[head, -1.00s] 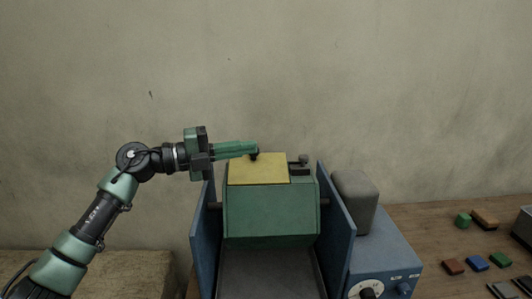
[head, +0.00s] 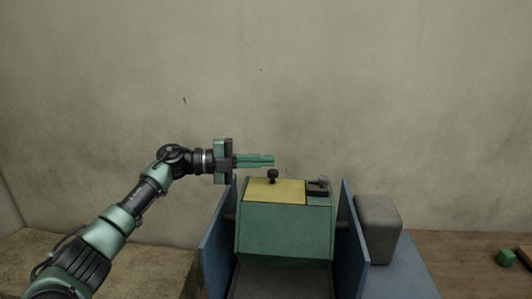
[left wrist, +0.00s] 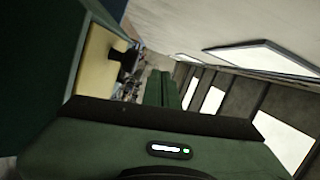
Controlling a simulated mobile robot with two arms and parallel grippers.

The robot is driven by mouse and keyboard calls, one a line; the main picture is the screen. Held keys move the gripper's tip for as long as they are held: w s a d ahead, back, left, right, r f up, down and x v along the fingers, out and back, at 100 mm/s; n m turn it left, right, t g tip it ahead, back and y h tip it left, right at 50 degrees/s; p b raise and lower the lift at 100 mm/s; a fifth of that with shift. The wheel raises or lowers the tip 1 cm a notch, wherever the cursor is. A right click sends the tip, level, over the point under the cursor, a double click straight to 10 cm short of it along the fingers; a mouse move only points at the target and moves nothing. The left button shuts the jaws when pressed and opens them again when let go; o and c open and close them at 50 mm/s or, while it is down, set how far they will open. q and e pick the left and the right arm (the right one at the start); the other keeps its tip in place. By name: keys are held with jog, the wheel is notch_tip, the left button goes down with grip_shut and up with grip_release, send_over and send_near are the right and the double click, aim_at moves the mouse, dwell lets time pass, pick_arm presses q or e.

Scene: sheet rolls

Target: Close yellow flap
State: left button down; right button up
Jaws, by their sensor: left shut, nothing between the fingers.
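The yellow flap (head: 288,193) lies flat on top of the green drum-like box (head: 288,235), level with its top face. A black knob (head: 272,175) stands up from the flap near its back edge. My left gripper (head: 274,160) is shut and empty, a little above the knob and apart from it. In the left wrist view the yellow flap (left wrist: 95,62) and black knob (left wrist: 129,64) are beside the gripper's closed fingers (left wrist: 162,88). My right gripper is not in view.
Blue side panels (head: 217,232) stand on both sides of the box. A small dark latch (head: 318,187) sits on the box top, right of the flap. A grey rounded block (head: 377,230) stands at right. A green block (head: 506,257) lies on the wooden table.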

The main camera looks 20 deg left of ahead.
pick_arm(q)
jog(key=shift+w+a+f+n+p, duration=0.15)
jog(key=shift+w+f+n+p, duration=0.2)
jog(key=shift+n+p, duration=0.15)
jog(key=shift+w+f+n+p, duration=0.25)
jog(key=shift+f+n+p, duration=0.15)
jog(key=shift+n, duration=0.1)
jog(key=shift+f, duration=0.1)
jog(key=shift+g, duration=0.3)
